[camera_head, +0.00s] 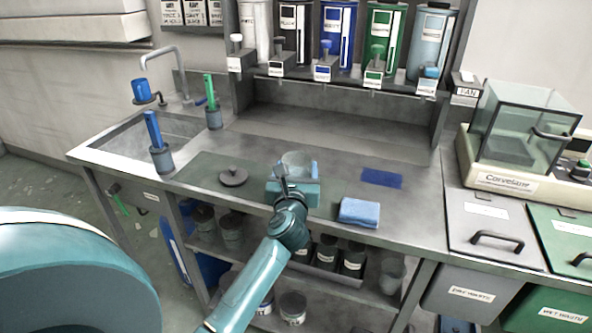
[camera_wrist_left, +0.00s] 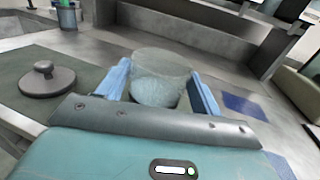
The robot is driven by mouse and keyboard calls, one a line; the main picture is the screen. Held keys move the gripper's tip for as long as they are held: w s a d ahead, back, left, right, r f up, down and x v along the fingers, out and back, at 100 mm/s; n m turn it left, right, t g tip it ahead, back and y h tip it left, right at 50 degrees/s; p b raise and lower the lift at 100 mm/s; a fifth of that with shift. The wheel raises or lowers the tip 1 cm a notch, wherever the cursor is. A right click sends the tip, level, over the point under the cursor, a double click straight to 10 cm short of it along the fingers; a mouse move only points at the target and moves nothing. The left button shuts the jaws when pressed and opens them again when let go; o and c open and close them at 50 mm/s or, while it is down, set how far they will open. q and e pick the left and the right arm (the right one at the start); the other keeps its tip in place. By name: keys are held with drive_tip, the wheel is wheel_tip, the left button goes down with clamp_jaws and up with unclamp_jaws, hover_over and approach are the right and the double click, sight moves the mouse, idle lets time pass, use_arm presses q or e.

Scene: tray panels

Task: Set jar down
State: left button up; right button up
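The jar (camera_head: 297,160) is clear glass with pale, bluish contents in its lower part. It is upright over the metal worktop, at the edge of a grey-green mat. My left gripper (camera_head: 295,174) has its blue fingers on both sides of the jar, apparently touching it. The left wrist view shows the jar (camera_wrist_left: 160,75) between the fingers of the left gripper (camera_wrist_left: 165,92). The gripper body hides the jar's base, so I cannot tell whether it touches the surface. My right gripper is not in view.
A round grey lid (camera_head: 233,177) with a knob lies on the mat (camera_head: 205,172) to the left. A folded blue cloth (camera_head: 359,212) and a flat blue patch (camera_head: 381,178) are to the right. A sink (camera_head: 150,135) is at the left, with a dispenser shelf behind.

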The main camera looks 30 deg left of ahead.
use_arm(q)
drive_tip(key=o, duration=0.4)
